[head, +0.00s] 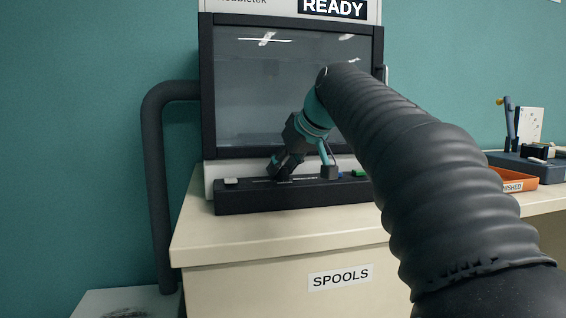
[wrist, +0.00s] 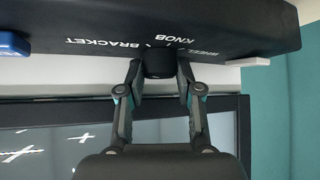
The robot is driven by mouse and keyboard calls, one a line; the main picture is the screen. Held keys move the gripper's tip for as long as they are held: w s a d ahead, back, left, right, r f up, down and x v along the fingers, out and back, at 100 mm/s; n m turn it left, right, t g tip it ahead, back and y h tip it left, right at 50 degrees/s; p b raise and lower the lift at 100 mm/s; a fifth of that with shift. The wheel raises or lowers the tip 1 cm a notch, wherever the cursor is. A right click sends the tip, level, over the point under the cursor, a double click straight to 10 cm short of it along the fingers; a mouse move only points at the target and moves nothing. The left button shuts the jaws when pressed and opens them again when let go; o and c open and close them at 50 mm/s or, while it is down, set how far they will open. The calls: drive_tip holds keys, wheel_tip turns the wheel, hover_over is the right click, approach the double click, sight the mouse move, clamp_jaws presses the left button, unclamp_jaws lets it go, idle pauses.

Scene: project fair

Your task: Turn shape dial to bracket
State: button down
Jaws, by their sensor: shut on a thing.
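The shape dial (wrist: 159,62) is a dark round knob on the black control panel (wrist: 225,25), upside down in the wrist view. White lettering around it reads BRACKET, WHEEL and KNOB; the lettering just behind the dial is partly covered. I cannot tell which label the dial points at. My gripper (wrist: 159,72) is shut on the dial, one fingertip on each side. In the head view my gripper (head: 281,171) reaches down to the panel (head: 300,198) below the machine's window, and the dial is hidden there.
The machine (head: 207,95) has a glass front and a READY sign (head: 333,8). An orange tray (head: 523,183) stands at right.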

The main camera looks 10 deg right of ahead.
idle(0.4)
drive_tip(key=c, duration=0.8)
unclamp_jaws()
drive_tip(key=shift+o, duration=0.2)
drive_tip(key=v, duration=1.2)
drive_tip(key=shift+d, duration=0.15)
